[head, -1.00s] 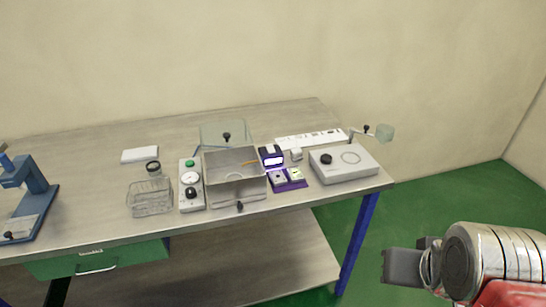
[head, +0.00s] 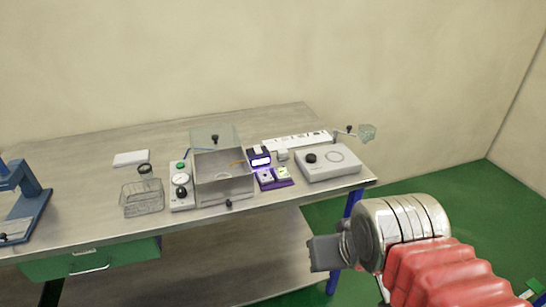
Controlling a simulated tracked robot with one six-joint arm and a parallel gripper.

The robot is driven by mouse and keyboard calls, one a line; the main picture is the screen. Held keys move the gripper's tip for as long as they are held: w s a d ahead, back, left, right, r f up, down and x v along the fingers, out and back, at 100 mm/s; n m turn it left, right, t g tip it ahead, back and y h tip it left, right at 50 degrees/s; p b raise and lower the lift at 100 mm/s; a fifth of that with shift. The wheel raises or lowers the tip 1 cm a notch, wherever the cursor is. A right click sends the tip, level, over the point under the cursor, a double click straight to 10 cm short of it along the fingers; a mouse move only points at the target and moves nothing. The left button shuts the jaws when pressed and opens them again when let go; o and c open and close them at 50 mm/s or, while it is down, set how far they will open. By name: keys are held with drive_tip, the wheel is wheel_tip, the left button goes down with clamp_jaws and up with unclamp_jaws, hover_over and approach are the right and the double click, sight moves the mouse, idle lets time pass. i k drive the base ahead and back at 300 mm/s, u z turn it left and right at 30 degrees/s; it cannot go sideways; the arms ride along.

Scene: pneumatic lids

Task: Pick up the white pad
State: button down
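A flat white pad (head: 131,158) lies on the back left part of the workbench, behind a clear basket. My gripper (head: 324,253) is in front of the bench's right end, low and well to the right of the pad. It is seen from the side as a grey block, and its fingers cannot be told apart. Nothing shows held in it.
A blue press (head: 27,196) is at the left. The back left surface is mostly clear.

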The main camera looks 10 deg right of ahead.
sight(282, 155)
drive_tip(key=z, duration=0.05)
drive_tip(key=i, duration=1)
drive_tip(key=u, duration=0.05)
